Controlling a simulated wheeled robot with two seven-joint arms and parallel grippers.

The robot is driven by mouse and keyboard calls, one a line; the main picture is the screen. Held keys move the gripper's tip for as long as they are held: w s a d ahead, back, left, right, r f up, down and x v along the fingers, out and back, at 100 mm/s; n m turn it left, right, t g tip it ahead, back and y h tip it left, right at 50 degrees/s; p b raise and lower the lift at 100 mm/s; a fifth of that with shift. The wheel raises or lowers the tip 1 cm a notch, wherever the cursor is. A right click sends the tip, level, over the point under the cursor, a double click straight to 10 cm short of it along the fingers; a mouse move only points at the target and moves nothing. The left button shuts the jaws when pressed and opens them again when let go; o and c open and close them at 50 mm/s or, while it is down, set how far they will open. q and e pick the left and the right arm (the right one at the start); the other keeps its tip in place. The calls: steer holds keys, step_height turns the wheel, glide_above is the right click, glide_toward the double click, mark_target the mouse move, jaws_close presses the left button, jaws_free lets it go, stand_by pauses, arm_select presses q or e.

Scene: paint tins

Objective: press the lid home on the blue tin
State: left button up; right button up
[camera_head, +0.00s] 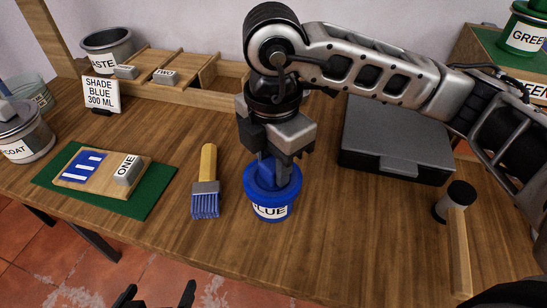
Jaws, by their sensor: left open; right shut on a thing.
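The blue tin (270,211) stands upright on the table, its white label partly reading "BLUE". A blue lid (257,181) is at its top, with a raised blue part between my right gripper's fingers. My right gripper (279,168) comes down from above and is shut on that raised part. The fingers hide part of the lid, so I cannot tell whether it sits fully home. My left gripper (157,298) shows only as two dark, separated fingertips at the bottom edge; it is open and away from the tin.
A brush (206,185) lies close left of the tin. A green mat (149,200) holds a board and the ONE block (127,170). A black case (395,140) lies behind right, and a mallet (458,240) at the right. The table in front of the tin is clear.

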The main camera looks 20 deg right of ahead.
mark_target(274, 163)
steer(key=shift+f, duration=0.3)
steer(key=o, duration=0.9)
steer(key=shift+o, duration=0.2)
step_height(274, 163, up, 16)
steer(key=p, duration=0.1)
steer(key=shift+s, duration=0.1)
